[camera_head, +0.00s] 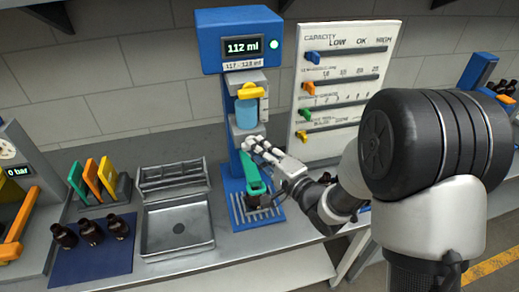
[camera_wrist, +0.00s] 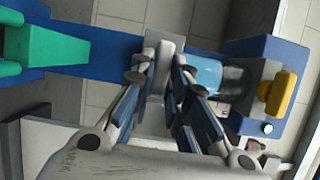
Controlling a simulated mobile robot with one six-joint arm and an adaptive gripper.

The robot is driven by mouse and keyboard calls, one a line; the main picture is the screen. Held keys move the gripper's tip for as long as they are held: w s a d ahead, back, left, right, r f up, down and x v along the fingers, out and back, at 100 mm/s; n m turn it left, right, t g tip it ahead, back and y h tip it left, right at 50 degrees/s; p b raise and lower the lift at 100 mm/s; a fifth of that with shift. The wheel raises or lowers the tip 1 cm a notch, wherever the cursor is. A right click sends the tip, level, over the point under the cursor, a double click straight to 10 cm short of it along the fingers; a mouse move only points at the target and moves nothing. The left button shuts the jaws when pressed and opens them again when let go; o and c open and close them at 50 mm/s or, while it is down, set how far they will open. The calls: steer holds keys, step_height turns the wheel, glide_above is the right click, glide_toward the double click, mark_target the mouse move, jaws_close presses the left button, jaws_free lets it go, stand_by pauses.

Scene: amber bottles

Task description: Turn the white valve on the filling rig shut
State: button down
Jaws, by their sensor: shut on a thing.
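The blue filling rig (camera_head: 237,22) stands in the middle of the head view, its display (camera_head: 242,46) reading 112 ml above a label of 117 - 123 ml. The white valve (camera_wrist: 166,50) is between my gripper's fingers in the wrist view; in the head view the fingers mostly hide it. My gripper (camera_head: 257,147) is shut on the valve, below the blue-filled vessel (camera_head: 246,113); the fingers also show in the wrist view (camera_wrist: 163,78). A yellow handle (camera_head: 250,90) sits above the vessel. A green part (camera_head: 251,176) and a dark bottle (camera_head: 259,195) are below my gripper.
A metal tray (camera_head: 210,242) and a blue mat (camera_head: 93,267) with several amber bottles (camera_head: 91,232) lie left of the rig. A white board with coloured sliders (camera_head: 347,34) stands close behind my arm on the right. A green light (camera_head: 274,44) glows on the rig.

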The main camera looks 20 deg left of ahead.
steer(key=shift+r, duration=0.15)
steer(key=c, duration=1.8)
jaws_free()
steer(key=shift+a, duration=0.1)
steer(key=shift+o, duration=1.2)
steer(key=shift+w, duration=0.1)
steer(key=v, duration=1.2)
